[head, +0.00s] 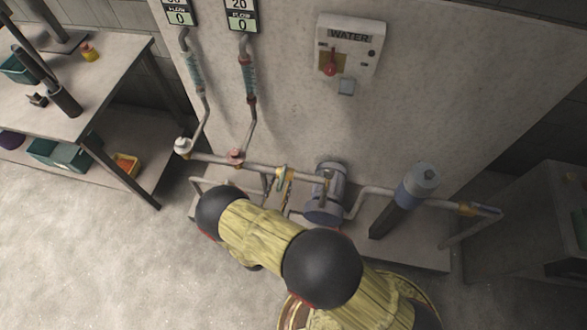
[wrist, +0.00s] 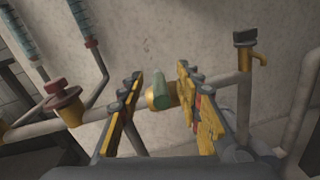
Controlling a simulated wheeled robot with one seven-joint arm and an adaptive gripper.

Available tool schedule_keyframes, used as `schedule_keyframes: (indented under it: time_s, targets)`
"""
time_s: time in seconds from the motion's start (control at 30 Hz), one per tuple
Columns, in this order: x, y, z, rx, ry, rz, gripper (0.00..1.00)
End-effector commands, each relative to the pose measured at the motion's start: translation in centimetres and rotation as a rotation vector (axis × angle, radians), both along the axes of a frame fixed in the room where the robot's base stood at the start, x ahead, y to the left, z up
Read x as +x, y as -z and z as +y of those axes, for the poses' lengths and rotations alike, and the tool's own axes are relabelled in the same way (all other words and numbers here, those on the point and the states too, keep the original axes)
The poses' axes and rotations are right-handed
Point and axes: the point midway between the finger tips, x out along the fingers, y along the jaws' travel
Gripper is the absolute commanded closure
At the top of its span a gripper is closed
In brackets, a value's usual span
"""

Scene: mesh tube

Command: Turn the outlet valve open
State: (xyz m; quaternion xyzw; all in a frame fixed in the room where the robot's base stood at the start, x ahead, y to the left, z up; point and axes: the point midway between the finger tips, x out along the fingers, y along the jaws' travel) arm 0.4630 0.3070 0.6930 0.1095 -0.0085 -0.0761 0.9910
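A brass valve with a green handle (wrist: 160,85) sits on the pipe in the wrist view. In the head view it shows as a yellow fitting with a teal handle (head: 284,173). No label shows which valve is the outlet. My gripper (wrist: 161,72) is open, with one yellow-and-black finger on each side of the green handle. Gaps show between the handle and both fingers. In the head view my gripper (head: 277,188) is mostly hidden behind my arm, with only finger parts showing by the pipe.
A red-handled valve (wrist: 65,100) is left of the fingers, and a brass tap (wrist: 245,50) is to the right. A pump (head: 328,195) and a dark cylinder (head: 405,195) stand along the pipe. A WATER switch box (head: 348,50) hangs on the panel. A workbench (head: 100,80) is left.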

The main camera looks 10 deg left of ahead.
Motion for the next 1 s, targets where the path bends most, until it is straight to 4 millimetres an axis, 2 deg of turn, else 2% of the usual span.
schedule_keyframes:
  time_s: [0.1,0.23,0.7,1.0]
  targets:
    - [-1.1,1.6,0.8,-0.02,-0.06,0.003,0.65]
    - [-1.0,2.0,1.0,-0.023,-0.078,0.003,0.65]
    - [5.3,2.0,0.4,-0.023,-0.074,0.002,0.65]
    - [6.4,1.9,0.4,-0.024,-0.076,0.003,0.65]
